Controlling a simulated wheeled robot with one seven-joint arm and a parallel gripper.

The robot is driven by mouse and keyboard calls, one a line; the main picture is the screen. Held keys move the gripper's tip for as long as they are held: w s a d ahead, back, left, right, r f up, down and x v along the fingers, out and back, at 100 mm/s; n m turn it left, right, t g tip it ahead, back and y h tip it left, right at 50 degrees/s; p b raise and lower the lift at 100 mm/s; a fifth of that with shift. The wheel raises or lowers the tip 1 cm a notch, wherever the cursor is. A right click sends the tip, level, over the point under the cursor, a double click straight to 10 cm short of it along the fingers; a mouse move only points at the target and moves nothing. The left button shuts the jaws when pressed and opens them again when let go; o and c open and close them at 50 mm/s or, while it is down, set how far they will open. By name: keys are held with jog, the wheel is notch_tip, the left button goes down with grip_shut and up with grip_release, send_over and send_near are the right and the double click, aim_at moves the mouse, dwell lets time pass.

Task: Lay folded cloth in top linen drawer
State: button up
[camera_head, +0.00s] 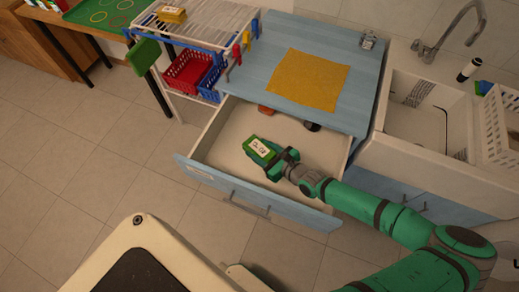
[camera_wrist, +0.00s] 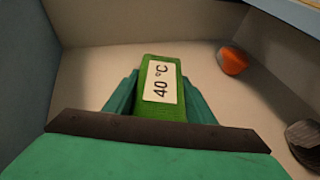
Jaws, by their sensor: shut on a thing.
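A green folded cloth (camera_head: 259,151) with a white label is in the open top drawer (camera_head: 211,149). In the wrist view the cloth (camera_wrist: 164,111) shows its label reading "40 °C". My gripper (camera_head: 270,161) is shut on the cloth, with one finger at each side of it in the wrist view (camera_wrist: 160,98). The cloth is inside the drawer's walls, over its pale floor. I cannot tell whether it touches the floor. The drawer is pulled well out from the blue cabinet.
An orange object (camera_wrist: 232,61) and a dark object (camera_wrist: 304,140) lie toward the drawer's back. A yellow cloth (camera_head: 309,79) lies on the blue countertop (camera_head: 251,64). The drawer's left part is clear.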

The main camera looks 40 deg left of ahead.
aim_at(267, 155)
jog(key=shift+f, duration=0.2)
jog(key=o, duration=1.2)
jog(key=shift+s, duration=0.1)
jog(key=shift+r, duration=0.1)
jog(key=shift+d+r, duration=0.1)
jog(key=shift+d, duration=0.2)
jog(key=shift+v, duration=3.4)
